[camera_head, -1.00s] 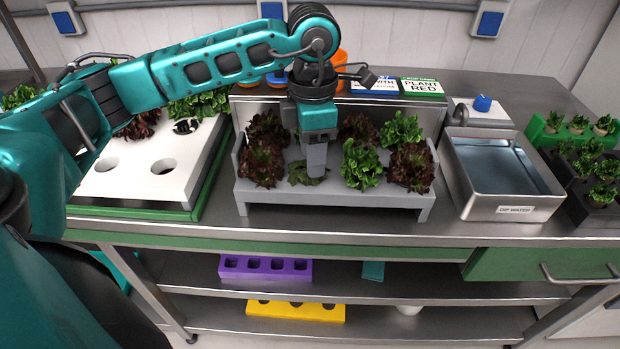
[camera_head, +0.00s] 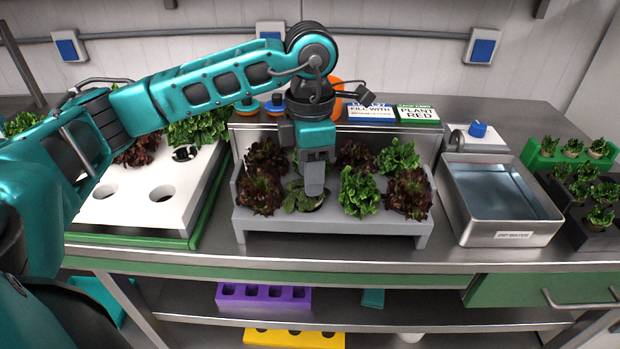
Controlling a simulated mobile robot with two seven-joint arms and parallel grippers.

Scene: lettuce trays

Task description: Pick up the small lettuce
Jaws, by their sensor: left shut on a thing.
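My left gripper (camera_head: 314,186) points down over the grey stepped rack (camera_head: 330,227) in the middle of the counter. It is shut on the small lettuce (camera_head: 299,199), a low green plant in the front row. The fingers hide part of it, and I cannot tell whether it is clear of its slot. Taller lettuces stand around it: a dark red one (camera_head: 259,194) to its left, and a green one (camera_head: 358,194) and another red one (camera_head: 408,194) to its right. My right gripper is not in view.
A white tray (camera_head: 125,210) with round holes and lettuces at its back stands at left. A metal water basin (camera_head: 513,238) is at right, beside seedling trays (camera_head: 547,160). Signs (camera_head: 417,115) stand behind the rack. Purple (camera_head: 263,301) and yellow holders are on lower shelves.

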